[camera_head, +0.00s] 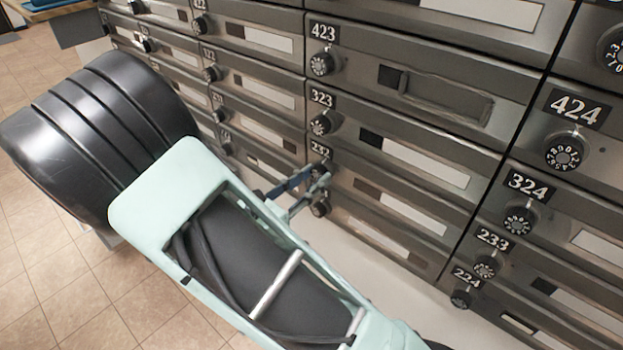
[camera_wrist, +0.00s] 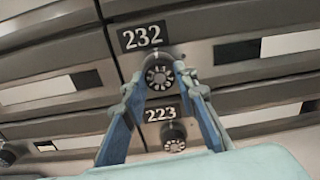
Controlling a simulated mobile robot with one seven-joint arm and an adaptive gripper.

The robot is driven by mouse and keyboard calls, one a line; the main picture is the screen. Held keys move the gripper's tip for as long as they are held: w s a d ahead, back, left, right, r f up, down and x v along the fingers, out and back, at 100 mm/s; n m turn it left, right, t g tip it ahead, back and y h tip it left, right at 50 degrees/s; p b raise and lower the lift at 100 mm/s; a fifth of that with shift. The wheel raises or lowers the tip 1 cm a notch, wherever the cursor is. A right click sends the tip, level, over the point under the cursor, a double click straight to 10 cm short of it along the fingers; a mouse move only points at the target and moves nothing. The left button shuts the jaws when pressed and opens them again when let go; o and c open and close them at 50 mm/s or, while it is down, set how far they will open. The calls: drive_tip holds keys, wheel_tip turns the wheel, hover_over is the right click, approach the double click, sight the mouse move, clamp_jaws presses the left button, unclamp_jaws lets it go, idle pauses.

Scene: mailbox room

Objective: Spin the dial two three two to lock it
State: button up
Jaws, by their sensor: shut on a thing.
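The dial of box 232 (camera_wrist: 159,77) is a round black knob with white markings, just below the 232 plate (camera_wrist: 143,36) in the wrist view. My gripper (camera_wrist: 162,88) has its two blue-grey fingers closed on this dial, one on each side. In the head view, the 232 plate (camera_head: 320,150) shows above my gripper (camera_head: 322,172), which reaches the box front from the left. There the fingers largely hide the dial. The dial's exact setting is too small to read.
Below is the 223 dial (camera_wrist: 174,138), close under my fingers. Above is the 323 dial (camera_head: 321,125). To the right are the 324 dial (camera_head: 518,219) and 233 dial (camera_head: 487,267). Open tiled floor (camera_head: 60,285) lies at the left.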

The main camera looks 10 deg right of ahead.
idle(0.4)
drive_tip(key=o, duration=1.2)
drive_tip(key=shift+c, duration=0.2)
drive_tip(key=shift+a, duration=0.1)
drive_tip(key=v, duration=1.2)
drive_tip(key=shift+w, duration=0.1)
